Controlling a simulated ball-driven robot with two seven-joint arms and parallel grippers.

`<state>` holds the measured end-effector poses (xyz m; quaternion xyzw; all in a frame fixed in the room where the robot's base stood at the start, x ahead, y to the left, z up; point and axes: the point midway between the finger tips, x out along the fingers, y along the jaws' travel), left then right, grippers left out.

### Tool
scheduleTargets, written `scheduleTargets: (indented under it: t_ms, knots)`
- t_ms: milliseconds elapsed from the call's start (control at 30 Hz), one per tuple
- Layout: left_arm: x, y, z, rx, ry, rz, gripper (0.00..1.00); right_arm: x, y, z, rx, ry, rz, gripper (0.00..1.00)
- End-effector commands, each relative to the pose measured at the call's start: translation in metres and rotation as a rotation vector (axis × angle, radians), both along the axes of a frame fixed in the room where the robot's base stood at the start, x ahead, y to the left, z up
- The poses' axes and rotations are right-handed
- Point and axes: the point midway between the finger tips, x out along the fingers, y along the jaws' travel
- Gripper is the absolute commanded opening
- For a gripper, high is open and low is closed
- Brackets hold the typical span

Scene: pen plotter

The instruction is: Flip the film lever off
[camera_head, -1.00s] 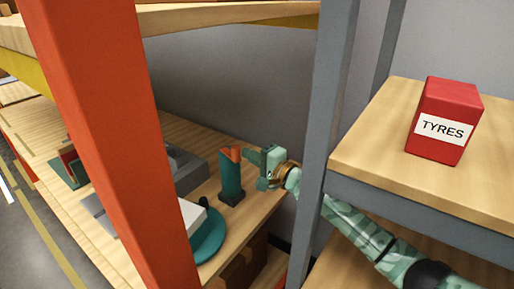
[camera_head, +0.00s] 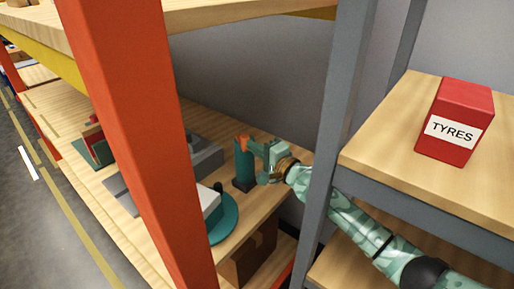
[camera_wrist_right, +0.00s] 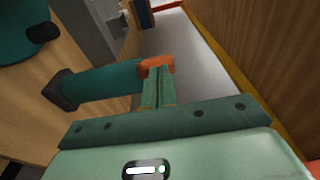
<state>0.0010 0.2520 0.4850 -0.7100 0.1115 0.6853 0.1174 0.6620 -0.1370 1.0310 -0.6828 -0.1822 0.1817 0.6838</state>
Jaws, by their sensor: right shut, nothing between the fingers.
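A teal post (camera_head: 244,166) with a dark foot stands upright on the wooden shelf in the head view. A small orange piece (camera_head: 243,143) sits at its top; it appears to be the film lever. My right gripper (camera_head: 262,150) is just to the right of the post's top, shut and empty. In the right wrist view, the fingers (camera_wrist_right: 155,90) reach up to the orange piece (camera_wrist_right: 157,66), and I cannot tell if they touch it. The post (camera_wrist_right: 100,82) lies to their left there. My left gripper is not in view.
A teal round disc (camera_head: 224,222) with a pale block (camera_head: 208,202) is left of the post. An orange upright (camera_head: 128,130) and a grey upright (camera_head: 340,100) flank the opening. A red TYRES box (camera_head: 457,125) stands on the right-hand shelf.

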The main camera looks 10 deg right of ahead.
Motion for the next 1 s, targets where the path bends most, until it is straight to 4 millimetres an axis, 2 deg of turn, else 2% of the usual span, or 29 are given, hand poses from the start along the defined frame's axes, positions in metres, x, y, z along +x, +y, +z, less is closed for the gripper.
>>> scheduleTargets:
  t_ms: [267, 700, 1000]
  knots:
    - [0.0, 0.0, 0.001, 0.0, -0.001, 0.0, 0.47, -0.003, 0.003, 0.001, 0.002, -0.001, 0.008, 0.0]
    - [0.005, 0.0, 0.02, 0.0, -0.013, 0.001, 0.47, -0.058, -0.035, 0.001, 0.002, -0.001, 0.0, 0.0]
    - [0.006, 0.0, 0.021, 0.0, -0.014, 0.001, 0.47, -0.067, -0.04, 0.0, 0.003, -0.001, 0.0, 0.0]
